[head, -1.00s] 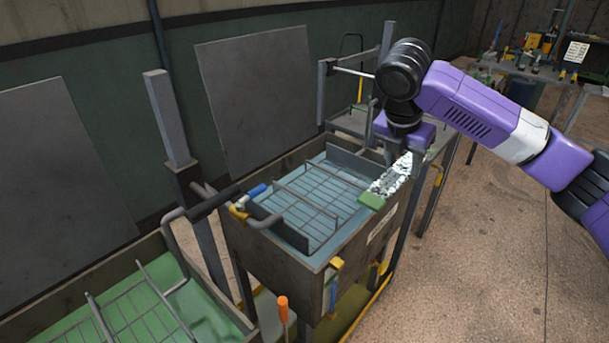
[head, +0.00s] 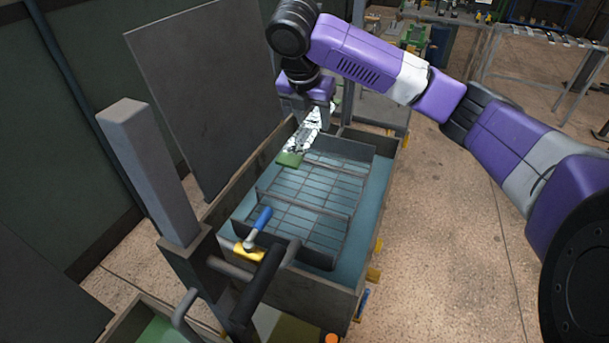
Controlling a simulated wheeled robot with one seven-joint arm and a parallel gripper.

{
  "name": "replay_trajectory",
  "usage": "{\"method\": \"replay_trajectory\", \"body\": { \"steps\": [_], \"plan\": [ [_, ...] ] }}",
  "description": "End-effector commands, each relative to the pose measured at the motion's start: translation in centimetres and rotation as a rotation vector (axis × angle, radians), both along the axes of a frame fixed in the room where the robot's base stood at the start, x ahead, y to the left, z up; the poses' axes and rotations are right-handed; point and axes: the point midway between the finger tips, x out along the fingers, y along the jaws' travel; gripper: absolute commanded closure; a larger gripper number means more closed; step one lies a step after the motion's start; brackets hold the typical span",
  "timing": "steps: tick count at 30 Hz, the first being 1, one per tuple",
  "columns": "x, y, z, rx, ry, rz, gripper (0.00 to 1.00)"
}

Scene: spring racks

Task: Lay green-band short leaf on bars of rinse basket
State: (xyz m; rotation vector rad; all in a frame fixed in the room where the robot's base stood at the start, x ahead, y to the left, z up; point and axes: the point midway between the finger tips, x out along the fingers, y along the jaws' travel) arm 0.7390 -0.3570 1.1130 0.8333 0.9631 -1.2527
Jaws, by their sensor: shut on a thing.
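My gripper (head: 306,105) is shut on the green-band short leaf (head: 305,136), a speckled silver-white strip with a green band at its near end. The leaf hangs at a slant above the far left part of the rinse basket. The rinse basket (head: 330,217) is a wire rack of thin bars with raised cross rails, set in a tank of blue liquid. I cannot tell whether the green end touches the bars. The gripper's fingertips are partly hidden by the leaf and the purple gripper body.
The dark tank wall (head: 243,185) surrounds the basket. A blue-handled lever (head: 258,226) and a black bar stand at the near side. A grey post (head: 150,170) rises at the left, with a dark panel (head: 205,90) behind. The basket bars look bare.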

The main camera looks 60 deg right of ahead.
Motion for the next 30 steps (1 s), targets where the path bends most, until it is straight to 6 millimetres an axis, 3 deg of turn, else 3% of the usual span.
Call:
{"method": "replay_trajectory", "body": {
  "steps": [15, 30],
  "plan": [
    [0.0, 0.2, -11.4, 0.005, -0.002, -0.001, 1.00],
    [0.0, 0.1, -15.4, 0.001, -0.001, -0.001, 1.00]
  ]
}}
